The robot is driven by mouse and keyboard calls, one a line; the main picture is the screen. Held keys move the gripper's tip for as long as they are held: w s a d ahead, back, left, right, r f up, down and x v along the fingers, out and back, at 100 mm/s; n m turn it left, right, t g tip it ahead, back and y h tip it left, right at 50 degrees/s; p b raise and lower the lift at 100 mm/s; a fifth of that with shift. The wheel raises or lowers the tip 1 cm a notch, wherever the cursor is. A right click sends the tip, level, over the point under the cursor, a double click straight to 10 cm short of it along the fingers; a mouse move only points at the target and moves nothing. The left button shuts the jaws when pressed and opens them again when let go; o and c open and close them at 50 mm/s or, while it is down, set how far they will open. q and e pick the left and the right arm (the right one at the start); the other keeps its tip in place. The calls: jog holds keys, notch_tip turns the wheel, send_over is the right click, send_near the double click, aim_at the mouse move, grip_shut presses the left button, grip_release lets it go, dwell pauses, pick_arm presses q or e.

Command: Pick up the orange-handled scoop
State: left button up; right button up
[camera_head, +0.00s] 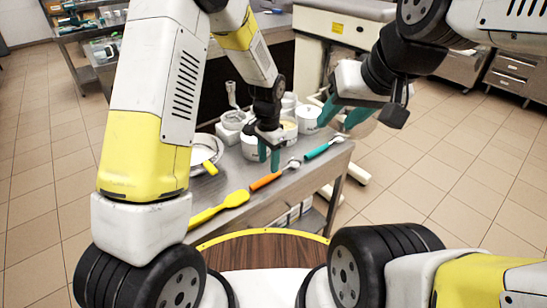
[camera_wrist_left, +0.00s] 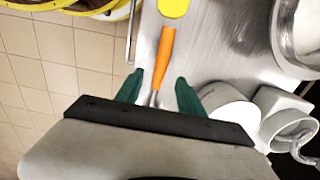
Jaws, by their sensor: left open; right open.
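The orange-handled scoop (camera_head: 265,181) lies on the metal table near its front edge, its metal end toward the right. My left gripper (camera_head: 269,156) is open and empty above the table, close to the scoop. In the left wrist view, the orange handle (camera_wrist_left: 164,55) lies beyond the open left fingers (camera_wrist_left: 159,92), and the scoop's metal neck shows between them. Its metal end is hidden there by the gripper body. My right gripper (camera_head: 343,112) is open and empty, over the right end of the table.
A yellow spatula (camera_head: 222,207) lies left of the scoop, and a teal-handled scoop (camera_head: 325,148) lies to its right. White tubs (camera_head: 308,119) stand behind. A metal bowl (camera_wrist_left: 303,38) is at the back left of the table (camera_wrist_left: 225,40). Floor is clear on the right.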

aim_at(268, 176)
pick_arm(q)
notch_tip(268, 176, down, 6)
jog(key=shift+f, duration=0.25)
jog(key=shift+c, duration=0.3)
grip_shut()
